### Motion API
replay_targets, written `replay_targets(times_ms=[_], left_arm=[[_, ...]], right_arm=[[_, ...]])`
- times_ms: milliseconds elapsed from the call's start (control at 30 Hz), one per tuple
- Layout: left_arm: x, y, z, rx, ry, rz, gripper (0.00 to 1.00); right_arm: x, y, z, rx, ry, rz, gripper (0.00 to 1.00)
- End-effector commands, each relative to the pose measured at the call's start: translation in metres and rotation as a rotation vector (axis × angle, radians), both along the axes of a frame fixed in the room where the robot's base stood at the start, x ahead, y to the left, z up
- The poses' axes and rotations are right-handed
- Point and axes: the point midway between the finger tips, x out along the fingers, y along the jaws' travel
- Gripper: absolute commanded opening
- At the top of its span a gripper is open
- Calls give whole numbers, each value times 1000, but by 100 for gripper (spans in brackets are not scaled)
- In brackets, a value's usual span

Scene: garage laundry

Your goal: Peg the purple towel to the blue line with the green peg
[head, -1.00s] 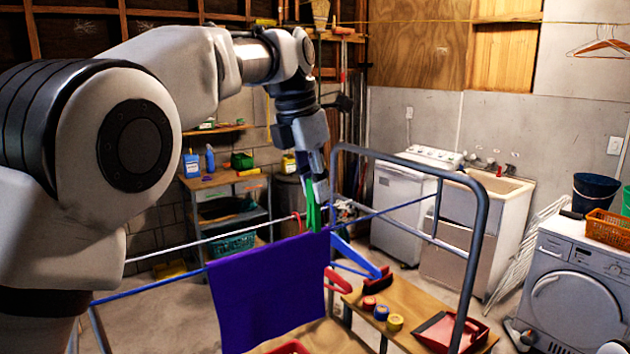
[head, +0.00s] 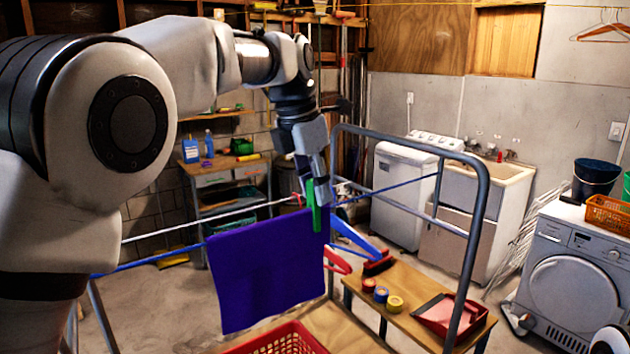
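The purple towel (head: 265,270) hangs over the blue line (head: 385,189) in the head view, its top edge along the line. The green peg (head: 314,212) stands upright at the towel's top right corner, its lower part overlapping the towel's upper edge. My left gripper (head: 315,175) is above that corner, pointing down, and appears shut on the upper end of the peg. The fingertips are small and dark, and whether the peg's jaws clamp both cloth and line cannot be told. My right gripper is not in view.
A white line (head: 180,232) runs behind the towel. A grey-blue metal frame (head: 478,230) rises at the right. A red basket (head: 285,342) stands below the towel. Tape rolls (head: 381,294) and a red dustpan (head: 445,312) lie on a wooden bench. A red hanger and a blue hanger hang beside the towel.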

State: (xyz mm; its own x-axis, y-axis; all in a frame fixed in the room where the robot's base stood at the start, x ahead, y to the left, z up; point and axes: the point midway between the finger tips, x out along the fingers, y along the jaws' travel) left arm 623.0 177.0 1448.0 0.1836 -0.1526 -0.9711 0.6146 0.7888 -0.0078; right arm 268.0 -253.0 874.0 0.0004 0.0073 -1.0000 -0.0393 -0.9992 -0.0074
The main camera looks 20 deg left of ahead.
Motion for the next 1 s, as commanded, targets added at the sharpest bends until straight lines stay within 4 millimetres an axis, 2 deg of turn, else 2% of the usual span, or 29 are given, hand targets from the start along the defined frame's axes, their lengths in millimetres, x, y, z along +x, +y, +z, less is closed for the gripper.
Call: replay_targets(times_ms=[300,433,567,700,800,1000], left_arm=[[0,0,1,-1,-1,0,50],[-1,2,11,-2,-4,0,50],[-5,6,37,-2,-6,1,50],[-12,12,75,-1,-7,0,50],[-16,15,96,-2,-4,0,50],[-20,19,115,-1,-1,1,50]], right_arm=[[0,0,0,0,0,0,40],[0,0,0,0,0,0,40],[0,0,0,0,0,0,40],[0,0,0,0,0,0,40],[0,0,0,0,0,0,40],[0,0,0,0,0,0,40]])
